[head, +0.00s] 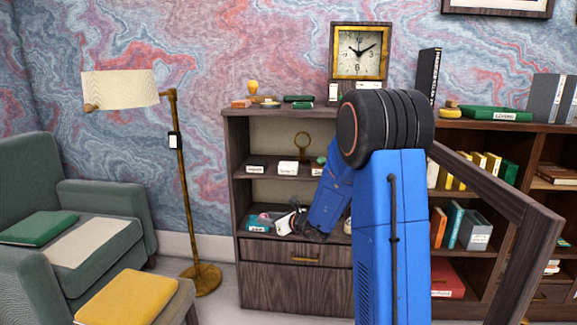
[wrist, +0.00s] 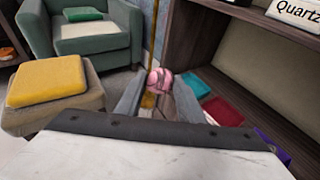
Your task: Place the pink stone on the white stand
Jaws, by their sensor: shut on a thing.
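The pink stone (wrist: 160,79) is between the fingertips of my gripper (wrist: 158,90) in the wrist view. My gripper is shut on it. In the head view my gripper (head: 281,220) is at the lower open shelf of the dark cabinet, with its fingers pointing left. A small pink patch shows near its tips there. A white stand (head: 288,168) with a label sits on the shelf above, up from my gripper. In the wrist view a white block labelled "Quartz" (wrist: 294,12) shows at the upper right; I cannot tell whether it is the same stand.
Teal, red and purple flat items (wrist: 222,111) lie on the shelf below right of my gripper. A brass ring ornament (head: 303,145) stands behind the stand. The cabinet's side panel (wrist: 192,28) and shelf boards bound the space.

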